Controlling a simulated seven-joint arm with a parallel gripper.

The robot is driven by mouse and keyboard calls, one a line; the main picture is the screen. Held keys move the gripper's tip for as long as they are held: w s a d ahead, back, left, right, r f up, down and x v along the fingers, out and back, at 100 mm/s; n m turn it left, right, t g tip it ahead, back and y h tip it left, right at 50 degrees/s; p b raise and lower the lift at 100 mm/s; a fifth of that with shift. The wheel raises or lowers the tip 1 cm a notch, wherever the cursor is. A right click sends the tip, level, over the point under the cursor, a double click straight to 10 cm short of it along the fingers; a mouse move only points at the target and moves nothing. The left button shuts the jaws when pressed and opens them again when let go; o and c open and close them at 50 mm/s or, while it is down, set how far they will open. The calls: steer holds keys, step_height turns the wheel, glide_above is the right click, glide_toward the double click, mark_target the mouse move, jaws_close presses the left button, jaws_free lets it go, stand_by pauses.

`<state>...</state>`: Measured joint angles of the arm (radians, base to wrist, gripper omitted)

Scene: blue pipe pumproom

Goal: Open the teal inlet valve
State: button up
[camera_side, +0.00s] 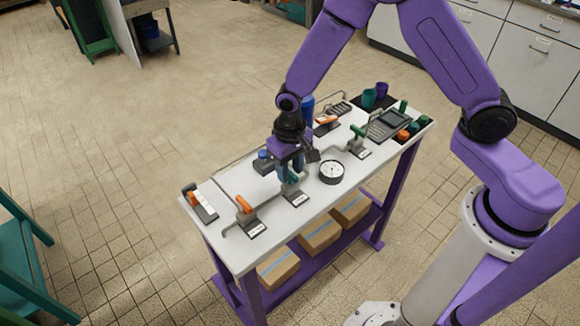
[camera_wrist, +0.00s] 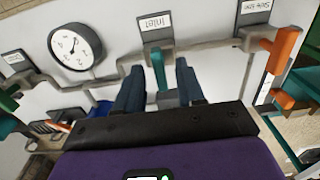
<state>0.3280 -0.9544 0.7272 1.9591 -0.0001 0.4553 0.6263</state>
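The teal inlet valve (camera_side: 292,178) is on the pipe along the white bench top, with a label plate in front of it. In the wrist view its teal handle (camera_wrist: 157,65) points toward me, below an upside-down "Inlet" label (camera_wrist: 155,22). My gripper (camera_side: 290,168) is right at this valve, pointing down. In the wrist view my gripper (camera_wrist: 160,88) has its two dark blue fingers apart, one on each side of the handle, with gaps showing. The handle's lower end is partly hidden.
An orange-handled valve (camera_side: 244,206) labelled "Side line" stands left of the inlet valve. A round gauge (camera_side: 331,171) and a green-handled valve (camera_side: 357,133) stand to the right. A grey panel (camera_side: 390,124) and teal and purple cups (camera_side: 374,95) occupy the far right end.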

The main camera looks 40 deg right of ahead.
jaws_close()
steer(key=shift+n, duration=0.4)
steer(key=n, duration=1.7)
steer(key=shift+n, duration=0.3)
stand_by(0.5)
